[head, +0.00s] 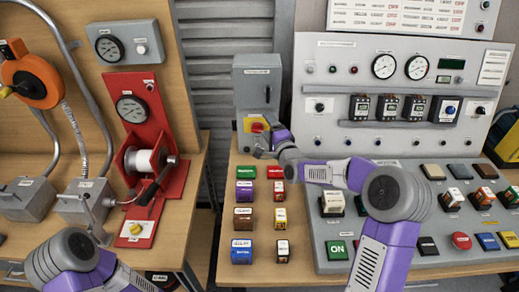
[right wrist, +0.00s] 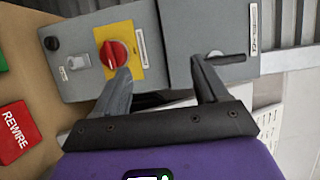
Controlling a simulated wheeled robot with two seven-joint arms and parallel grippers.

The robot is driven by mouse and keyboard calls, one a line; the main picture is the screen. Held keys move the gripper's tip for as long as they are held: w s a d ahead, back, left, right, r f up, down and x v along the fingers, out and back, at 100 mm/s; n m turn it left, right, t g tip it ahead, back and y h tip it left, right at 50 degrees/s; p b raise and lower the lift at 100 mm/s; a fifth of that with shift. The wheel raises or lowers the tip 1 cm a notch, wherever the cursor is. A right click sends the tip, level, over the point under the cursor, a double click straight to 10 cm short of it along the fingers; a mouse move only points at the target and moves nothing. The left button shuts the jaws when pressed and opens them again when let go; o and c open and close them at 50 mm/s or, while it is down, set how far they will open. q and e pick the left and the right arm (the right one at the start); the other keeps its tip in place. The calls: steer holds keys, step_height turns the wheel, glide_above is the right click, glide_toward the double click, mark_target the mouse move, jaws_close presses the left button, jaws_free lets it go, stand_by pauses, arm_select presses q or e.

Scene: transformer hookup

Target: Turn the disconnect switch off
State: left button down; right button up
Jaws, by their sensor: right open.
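The disconnect switch is a red rotary knob on a yellow plate (head: 251,125), on a grey box below a taller grey box (head: 256,80). In the right wrist view the red knob (right wrist: 115,54) shows clearly. My right gripper (head: 268,137) is in front of the switch and hides part of it. In the wrist view its two fingers (right wrist: 161,70) are apart with nothing between them. The left finger overlaps the knob's lower edge; I cannot tell whether it touches. The other finger is in front of the taller box. Part of my left arm shows at lower left, its gripper not visible.
Several coloured blocks (head: 243,190) stand on the table below the switch. A red block labelled REWIRE (right wrist: 17,131) shows at left in the wrist view. A grey control panel (head: 400,95) stands to the right. A red winch stand (head: 140,110) is on the left bench.

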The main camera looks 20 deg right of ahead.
steer(key=b, duration=0.6)
glide_toward(259, 131)
steer(key=w, duration=0.1)
arm_select(q)
step_height(259, 131, down, 10)
steer(key=b, duration=0.1)
steer(key=shift+r, duration=0.25)
arm_select(e)
steer(key=shift+w+a, duration=0.15)
steer(key=shift+w, duration=1.15)
steer(key=shift+w+a, duration=0.2)
steer(key=shift+w, duration=1.1)
steer(key=shift+w+a, duration=0.15)
steer(key=shift+w, duration=1.15)
steer(key=shift+c, duration=0.5)
steer(key=c, duration=0.9)
